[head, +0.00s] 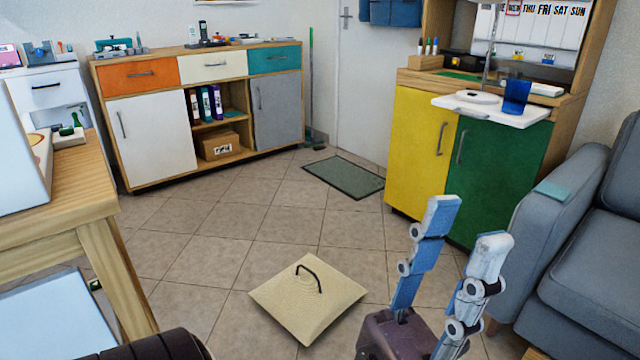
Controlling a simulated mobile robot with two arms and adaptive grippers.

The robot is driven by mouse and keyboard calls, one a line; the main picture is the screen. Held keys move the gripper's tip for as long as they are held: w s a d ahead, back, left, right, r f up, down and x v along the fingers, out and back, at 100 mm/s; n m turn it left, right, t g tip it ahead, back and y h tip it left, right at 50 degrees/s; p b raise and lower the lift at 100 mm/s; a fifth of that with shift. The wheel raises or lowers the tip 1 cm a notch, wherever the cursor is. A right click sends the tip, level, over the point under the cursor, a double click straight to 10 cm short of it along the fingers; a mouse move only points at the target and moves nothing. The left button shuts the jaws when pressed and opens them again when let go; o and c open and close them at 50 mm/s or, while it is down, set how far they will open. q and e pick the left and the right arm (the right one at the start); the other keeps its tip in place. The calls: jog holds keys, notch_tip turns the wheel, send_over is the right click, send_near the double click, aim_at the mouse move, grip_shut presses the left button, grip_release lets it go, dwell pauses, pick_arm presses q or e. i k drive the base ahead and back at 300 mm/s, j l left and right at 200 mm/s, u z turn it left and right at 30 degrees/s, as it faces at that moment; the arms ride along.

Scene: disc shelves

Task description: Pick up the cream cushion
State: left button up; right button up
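The cream cushion (312,312) lies flat on the tiled floor in the lower middle of the head view. It is square, turned cornerwise, with a dark loop handle (309,276) standing up from its top.
A wooden table (70,190) stands at the left. A low cabinet (150,135), a yellow-and-green cabinet (420,150) and a flat green mat (344,177) are farther back. The floor around the cushion is mostly clear.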

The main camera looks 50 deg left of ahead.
aim_at(305, 297)
jog(key=u, duration=1.75)
